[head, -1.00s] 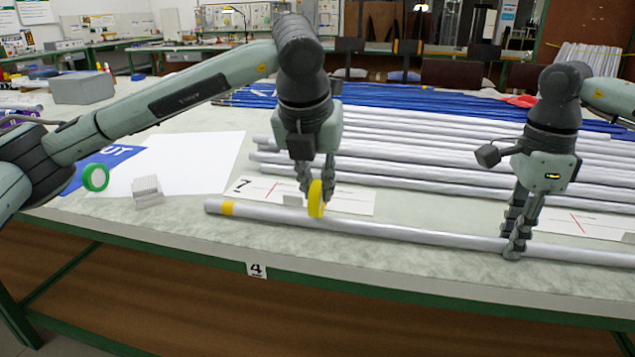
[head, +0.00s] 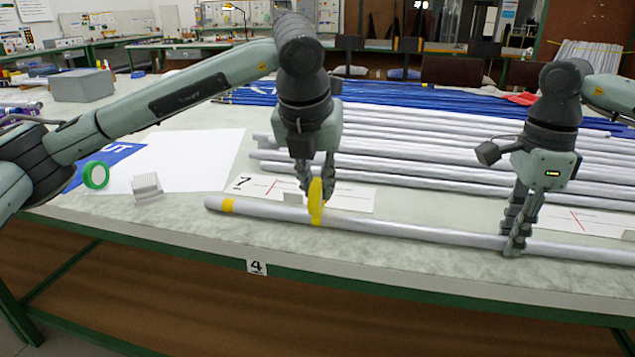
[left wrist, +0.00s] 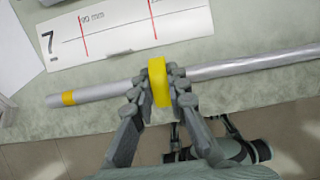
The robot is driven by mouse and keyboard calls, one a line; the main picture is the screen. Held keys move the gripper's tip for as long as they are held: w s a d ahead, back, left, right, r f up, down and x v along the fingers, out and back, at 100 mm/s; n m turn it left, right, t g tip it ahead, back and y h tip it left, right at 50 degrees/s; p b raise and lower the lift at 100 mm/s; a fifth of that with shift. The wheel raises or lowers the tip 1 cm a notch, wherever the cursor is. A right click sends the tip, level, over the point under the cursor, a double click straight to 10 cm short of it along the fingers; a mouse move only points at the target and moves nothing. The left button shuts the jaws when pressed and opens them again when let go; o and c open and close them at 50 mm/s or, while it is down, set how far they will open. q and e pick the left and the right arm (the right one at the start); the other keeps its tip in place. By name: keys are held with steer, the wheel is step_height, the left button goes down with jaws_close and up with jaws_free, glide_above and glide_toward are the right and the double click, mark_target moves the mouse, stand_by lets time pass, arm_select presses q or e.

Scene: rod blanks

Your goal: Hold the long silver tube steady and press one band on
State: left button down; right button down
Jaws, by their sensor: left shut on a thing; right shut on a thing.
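The long silver tube (head: 420,234) lies along the front of the bench, with a yellow band (head: 228,205) near its left end. My left gripper (head: 316,192) is shut on a yellow tape roll (head: 315,190), upright against the tube. Yellow (head: 316,219) also shows on the tube's front face directly below the roll. In the left wrist view the roll (left wrist: 159,80) sits between the fingertips across the tube (left wrist: 110,90), hiding the tube beneath it; the end band (left wrist: 67,98) is apart to the left. My right gripper (head: 513,244) is shut on the tube farther right.
A marked white card with a 7 (head: 345,198) lies behind the tube. A green tape roll (head: 96,175) and a small ridged grey block (head: 147,188) are at left. Several more silver tubes (head: 400,172) lie behind. The bench's front edge (head: 200,252) is close.

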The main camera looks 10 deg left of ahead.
arm_select(q)
steer(key=shift+f, duration=0.1)
steer(key=shift+r, duration=3.55)
arm_select(e)
steer(key=c, duration=1.3)
jaws_free()
steer(key=shift+r, duration=0.15)
